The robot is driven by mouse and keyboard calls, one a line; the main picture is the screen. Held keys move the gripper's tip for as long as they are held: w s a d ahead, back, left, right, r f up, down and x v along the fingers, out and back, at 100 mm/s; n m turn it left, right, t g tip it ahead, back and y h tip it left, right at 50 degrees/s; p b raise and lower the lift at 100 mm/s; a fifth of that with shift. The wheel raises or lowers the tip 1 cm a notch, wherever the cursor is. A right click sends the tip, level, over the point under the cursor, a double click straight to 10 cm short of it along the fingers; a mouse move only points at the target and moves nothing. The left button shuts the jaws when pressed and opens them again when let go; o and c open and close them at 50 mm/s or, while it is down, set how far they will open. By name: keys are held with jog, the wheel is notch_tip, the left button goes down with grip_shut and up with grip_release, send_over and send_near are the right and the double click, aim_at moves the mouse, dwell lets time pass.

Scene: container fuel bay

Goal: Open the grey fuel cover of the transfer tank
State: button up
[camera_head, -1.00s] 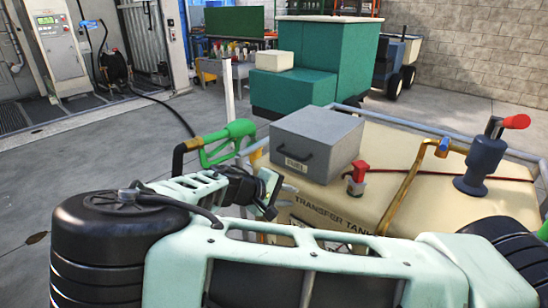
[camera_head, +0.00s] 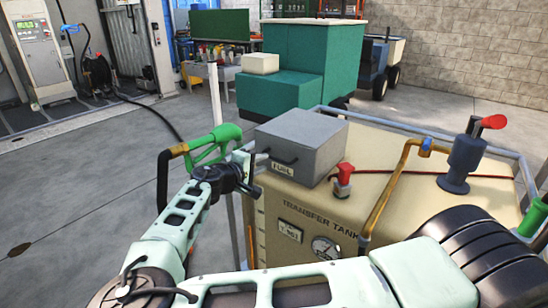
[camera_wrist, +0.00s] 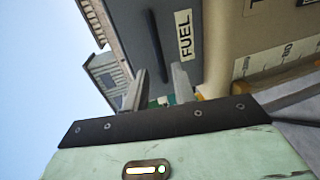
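The grey fuel cover (camera_head: 303,137) is a box on top of the cream transfer tank (camera_head: 300,207). It looks closed, with a dark handle (camera_head: 276,158) and a "FUEL" label on its front. My gripper (camera_head: 252,172) is close in front of the cover's left front edge. In the wrist view, my gripper (camera_wrist: 160,72) has its two fingers apart with nothing between them. The dark handle (camera_wrist: 157,45) lies ahead of the gap between the fingertips, on the grey cover (camera_wrist: 184,68). I cannot tell whether a finger touches the cover.
A green fuel nozzle (camera_head: 215,143) with a hose stands just left of the cover. A red valve (camera_head: 343,175), a brass pipe (camera_head: 386,196) and a blue pump with a red grip (camera_head: 463,160) are on the tank. Open floor lies to the left.

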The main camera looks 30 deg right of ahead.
aim_at(274, 158)
jog(key=x, duration=0.7)
jog(key=shift+d+p, duration=0.1)
jog(key=shift+p, duration=0.3)
grip_shut()
